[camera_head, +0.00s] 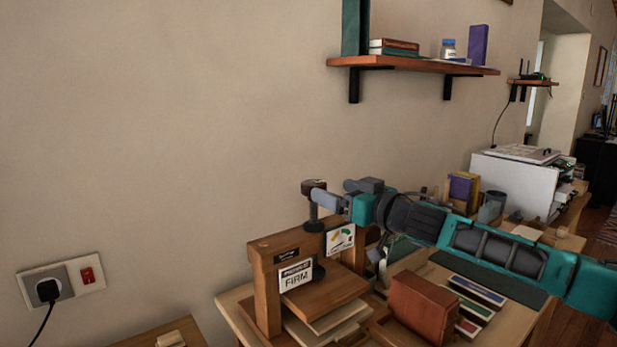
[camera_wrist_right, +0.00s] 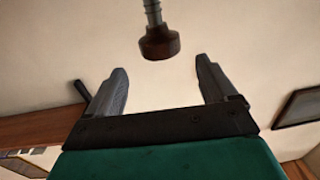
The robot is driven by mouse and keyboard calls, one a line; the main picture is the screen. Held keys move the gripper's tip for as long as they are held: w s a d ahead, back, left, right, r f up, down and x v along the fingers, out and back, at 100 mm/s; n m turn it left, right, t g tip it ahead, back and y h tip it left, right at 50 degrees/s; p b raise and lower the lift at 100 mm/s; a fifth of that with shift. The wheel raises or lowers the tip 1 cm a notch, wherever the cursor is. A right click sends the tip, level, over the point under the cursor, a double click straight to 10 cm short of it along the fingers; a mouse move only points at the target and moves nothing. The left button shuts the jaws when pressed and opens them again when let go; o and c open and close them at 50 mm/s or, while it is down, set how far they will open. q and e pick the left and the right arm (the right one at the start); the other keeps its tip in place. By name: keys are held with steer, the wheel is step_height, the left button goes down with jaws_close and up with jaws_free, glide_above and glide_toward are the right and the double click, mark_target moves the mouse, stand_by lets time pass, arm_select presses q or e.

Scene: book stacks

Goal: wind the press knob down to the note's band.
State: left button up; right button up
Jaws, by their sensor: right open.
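The wooden press (camera_head: 262,270) stands on the table, with its dark brown knob (camera_head: 313,187) on top of an upright screw. In the right wrist view the knob (camera_wrist_right: 159,43) sits just ahead of the fingertips, between their lines, with its grey threaded screw (camera_wrist_right: 152,12) behind it. My right gripper (camera_head: 326,200) is open and close to the knob's right side; it does not grip it. A white note (camera_head: 297,275) on the press front reads FIRM, with a blurred upper line. A white card (camera_head: 340,240) with coloured bands is beside it; its pointer is too small to read.
A reddish-brown block (camera_head: 421,306), coloured strips (camera_head: 476,291) and a dark mat (camera_head: 492,279) lie right of the press, below my right arm. A wall shelf (camera_head: 410,65) hangs above. The wall space left of the knob is clear.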

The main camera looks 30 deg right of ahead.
mark_target(309, 181)
steer(key=shift+w+a+p, duration=0.25)
steer(key=shift+w+p, duration=0.3)
steer(key=shift+w, duration=1)
steer(key=shift+w+a+p, duration=0.2)
steer(key=shift+w+p, duration=0.35)
steer(key=shift+w, duration=1.05)
steer(key=shift+w+a+p, duration=0.25)
steer(key=shift+w+p, duration=0.3)
steer(key=shift+w, duration=1)
